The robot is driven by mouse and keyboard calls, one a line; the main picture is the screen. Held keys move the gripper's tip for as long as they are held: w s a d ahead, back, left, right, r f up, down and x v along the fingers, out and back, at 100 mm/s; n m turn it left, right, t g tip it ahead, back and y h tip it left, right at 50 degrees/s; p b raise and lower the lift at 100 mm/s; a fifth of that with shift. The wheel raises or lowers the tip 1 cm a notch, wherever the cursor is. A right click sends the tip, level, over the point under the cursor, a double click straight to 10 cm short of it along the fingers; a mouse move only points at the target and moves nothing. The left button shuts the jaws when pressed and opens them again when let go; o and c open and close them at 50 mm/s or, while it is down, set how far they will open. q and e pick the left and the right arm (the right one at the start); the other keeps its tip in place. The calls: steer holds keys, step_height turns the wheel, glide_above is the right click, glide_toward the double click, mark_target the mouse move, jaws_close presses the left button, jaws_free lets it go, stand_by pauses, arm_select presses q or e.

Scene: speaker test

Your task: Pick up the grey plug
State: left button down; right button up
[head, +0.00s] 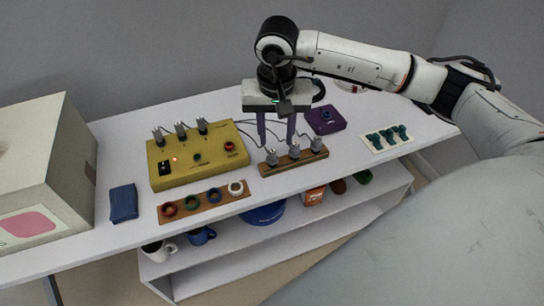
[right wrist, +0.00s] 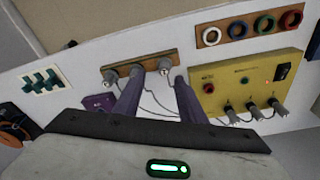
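Grey plugs stand in a row on a brown wooden strip (head: 294,161): a left one (head: 271,157), a middle one (head: 294,151) and a right one (head: 317,144). More grey plugs (head: 181,131) stand along the back of the yellow box (head: 180,174). My right gripper (head: 276,143) points down with its two purple fingers apart, just behind and above the strip's left half. Nothing shows between the fingers. The right wrist view shows the strip (right wrist: 150,62) just beyond the fingertips, with a plug (right wrist: 165,66) there. My left gripper is out of view.
A brown rack of coloured rings (head: 220,195) lies in front of the yellow box. A purple box (head: 325,120) stands behind the strip. A white card with green pieces (head: 370,147) lies to the right. A large box (head: 40,170) fills the left end. Thin cables run behind the fingers.

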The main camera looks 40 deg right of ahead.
mark_target(272, 151)
steer(key=f, duration=0.2)
steer(key=w+f, duration=0.1)
steer(key=f, duration=0.2)
steer(key=f+p, duration=0.1)
steer(key=f, duration=0.2)
steer(key=shift+w, duration=0.3)
steer(key=shift+r, duration=0.1)
steer(key=c, duration=0.9)
step_height(272, 151, up, 10)
steer(key=shift+f+b, duration=0.15)
steer(key=shift+b, duration=0.25)
steer(key=shift+r, duration=0.2)
step_height(272, 151, up, 4)
steer(key=shift+f+p, duration=0.1)
steer(key=shift+p, duration=1.15)
